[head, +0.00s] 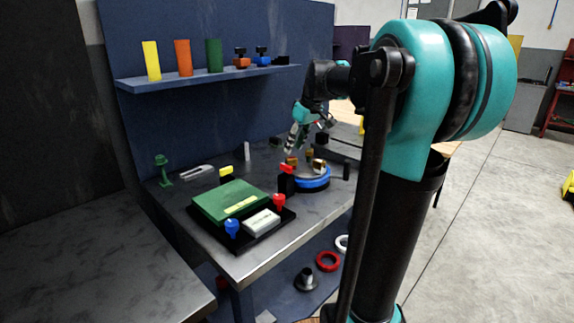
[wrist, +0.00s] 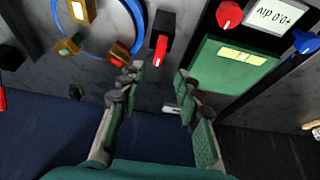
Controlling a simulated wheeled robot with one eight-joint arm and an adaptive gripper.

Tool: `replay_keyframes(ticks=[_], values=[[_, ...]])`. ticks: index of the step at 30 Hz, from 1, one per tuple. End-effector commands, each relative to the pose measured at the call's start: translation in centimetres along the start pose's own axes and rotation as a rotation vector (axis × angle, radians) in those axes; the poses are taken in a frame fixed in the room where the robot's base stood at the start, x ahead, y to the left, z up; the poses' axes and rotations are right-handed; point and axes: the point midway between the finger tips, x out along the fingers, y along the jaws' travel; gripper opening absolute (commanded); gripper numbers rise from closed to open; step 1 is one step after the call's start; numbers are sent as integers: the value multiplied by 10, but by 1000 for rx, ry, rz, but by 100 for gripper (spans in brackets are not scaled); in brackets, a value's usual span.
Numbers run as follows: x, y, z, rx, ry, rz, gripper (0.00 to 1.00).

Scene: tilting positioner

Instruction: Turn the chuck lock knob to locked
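A red knob (head: 287,169) sits on a small black block (head: 286,184) beside the blue-rimmed round chuck (head: 313,182). In the wrist view this red knob (wrist: 160,48) is an elongated bar with a pale tip, just beyond the gap between my fingers. My gripper (wrist: 160,72) is open and empty, its two fingers apart and not visibly touching the knob. In the head view my gripper (head: 304,140) hangs above the chuck area, seen small. The chuck, with brass-coloured jaws, also shows at the upper left of the wrist view (wrist: 62,22). No lock marking is legible.
A control tray (head: 268,236) holds a green panel (head: 228,200), a white readout (head: 262,222), another red knob (head: 279,203) and a blue knob (head: 232,228). A shelf (head: 205,79) with coloured blocks hangs behind the bench. Rings lie on the lower shelf.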

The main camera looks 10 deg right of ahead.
Motion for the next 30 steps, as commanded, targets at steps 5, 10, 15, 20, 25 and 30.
replay_keyframes(ticks=[5, 10, 15, 20, 25, 30], values=[[37, 0, 0, -1, -1, 0, 34], [66, 0, 0, -1, -1, 0, 34], [85, 0, 0, 0, 0, 1, 34], [92, 0, 0, 0, 0, 1, 34], [93, 0, 0, 0, 0, 1, 34], [93, 0, 0, 0, 0, 1, 25]])
